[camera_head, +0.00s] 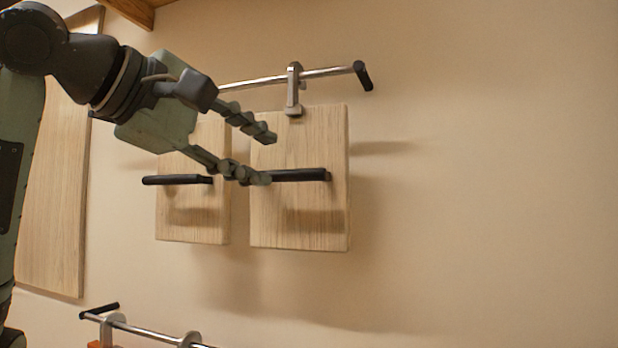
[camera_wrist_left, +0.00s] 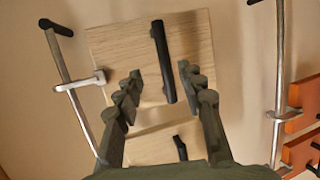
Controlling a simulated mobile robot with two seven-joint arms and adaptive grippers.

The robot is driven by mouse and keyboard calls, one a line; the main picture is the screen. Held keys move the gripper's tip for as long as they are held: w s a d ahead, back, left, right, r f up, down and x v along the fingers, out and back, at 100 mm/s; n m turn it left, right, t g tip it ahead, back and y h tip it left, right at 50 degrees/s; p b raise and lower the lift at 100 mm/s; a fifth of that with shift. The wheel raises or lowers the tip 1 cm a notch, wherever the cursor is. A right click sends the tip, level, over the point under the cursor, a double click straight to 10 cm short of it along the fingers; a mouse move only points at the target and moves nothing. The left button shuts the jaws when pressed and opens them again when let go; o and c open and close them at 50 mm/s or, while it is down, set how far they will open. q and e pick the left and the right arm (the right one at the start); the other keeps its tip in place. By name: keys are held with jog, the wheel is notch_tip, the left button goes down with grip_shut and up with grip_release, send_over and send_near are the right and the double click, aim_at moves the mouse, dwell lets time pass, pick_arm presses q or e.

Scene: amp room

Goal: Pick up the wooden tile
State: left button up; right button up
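Two pale wooden tiles with black bar handles hang side by side from a metal rail. The right tile (camera_head: 300,225) hangs by a metal hook, and the left tile (camera_head: 190,225) is partly covered by my left gripper (camera_head: 267,159). That gripper is open and empty, its fingers pointing right in front of the right tile's handle (camera_head: 300,175). In the left wrist view, the nearer tile (camera_wrist_left: 120,50) fills the top middle, and its handle (camera_wrist_left: 162,60) lies between the spread fingers (camera_wrist_left: 159,78). I cannot tell whether the fingers touch anything. My right gripper is not in view.
The upper rail (camera_head: 325,72) ends in a black cap. A second rail (camera_head: 145,330) runs along the bottom left; orange tiles (camera_wrist_left: 302,95) hang at the right in the wrist view. A tall wooden panel (camera_head: 62,190) stands at the left. The wall on the right is bare.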

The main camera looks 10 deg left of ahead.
aim_at(283, 172)
pick_arm(q)
jog(key=x, duration=0.4)
jog(key=p+x, duration=0.1)
jog(key=x, duration=0.1)
jog(key=shift+f, duration=0.4)
jog(key=shift+w+d+f, duration=0.1)
jog(key=shift+w+d, duration=0.05)
jog(key=shift+w, duration=0.05)
jog(key=shift+c, duration=0.4)
jog(key=c, duration=0.7)
grip_shut()
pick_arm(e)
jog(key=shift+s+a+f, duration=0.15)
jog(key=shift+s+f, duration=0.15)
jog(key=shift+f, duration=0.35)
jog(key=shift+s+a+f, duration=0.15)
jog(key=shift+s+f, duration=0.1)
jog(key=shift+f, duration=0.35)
